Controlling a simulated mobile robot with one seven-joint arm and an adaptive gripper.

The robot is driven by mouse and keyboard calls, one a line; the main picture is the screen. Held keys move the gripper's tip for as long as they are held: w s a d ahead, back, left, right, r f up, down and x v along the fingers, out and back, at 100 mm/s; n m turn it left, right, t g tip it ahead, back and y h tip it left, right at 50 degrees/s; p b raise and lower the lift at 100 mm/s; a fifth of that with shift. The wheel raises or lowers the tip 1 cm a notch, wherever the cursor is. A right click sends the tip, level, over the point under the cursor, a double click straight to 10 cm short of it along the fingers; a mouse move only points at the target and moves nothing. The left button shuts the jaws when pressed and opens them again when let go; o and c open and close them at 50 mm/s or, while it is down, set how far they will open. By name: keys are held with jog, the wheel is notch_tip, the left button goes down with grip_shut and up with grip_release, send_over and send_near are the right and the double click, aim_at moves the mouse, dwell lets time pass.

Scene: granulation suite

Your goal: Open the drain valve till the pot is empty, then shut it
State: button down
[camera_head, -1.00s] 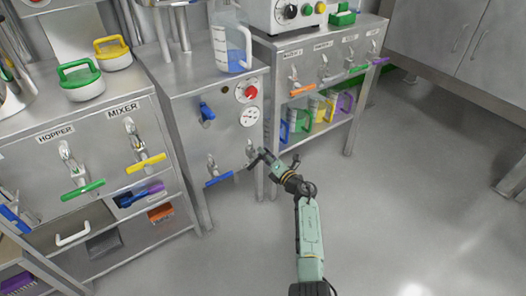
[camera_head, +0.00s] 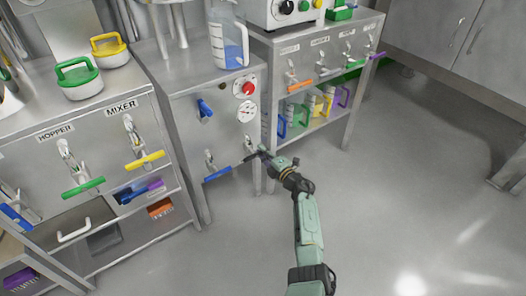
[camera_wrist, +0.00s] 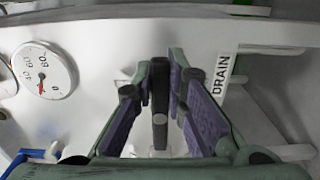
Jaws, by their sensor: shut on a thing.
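The drain valve (camera_head: 249,143) is on the front of the middle steel cabinet, low at its right edge. In the wrist view its dark lever (camera_wrist: 160,95) stands between the purple-padded fingers, beside the DRAIN label (camera_wrist: 223,75). My gripper (camera_head: 256,153) is shut on this lever; it also shows in the wrist view (camera_wrist: 160,85). The fingers hide much of the valve, and its exact angle is hard to tell. The pot cannot be clearly made out; only metal legs (camera_head: 178,30) show on the cabinet top.
A blue-handled valve (camera_head: 216,172) sits left of my gripper. A gauge (camera_head: 247,111) and a red knob (camera_head: 247,88) are above. A jug of blue liquid (camera_head: 229,45) stands on top. Valve racks flank both sides. The floor at right is clear.

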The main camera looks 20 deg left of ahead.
dwell(0.3)
jog(key=c, duration=1.6)
grip_release()
jog(key=v, duration=0.7)
jog(key=shift+s, duration=0.2)
jog(key=shift+d, duration=0.2)
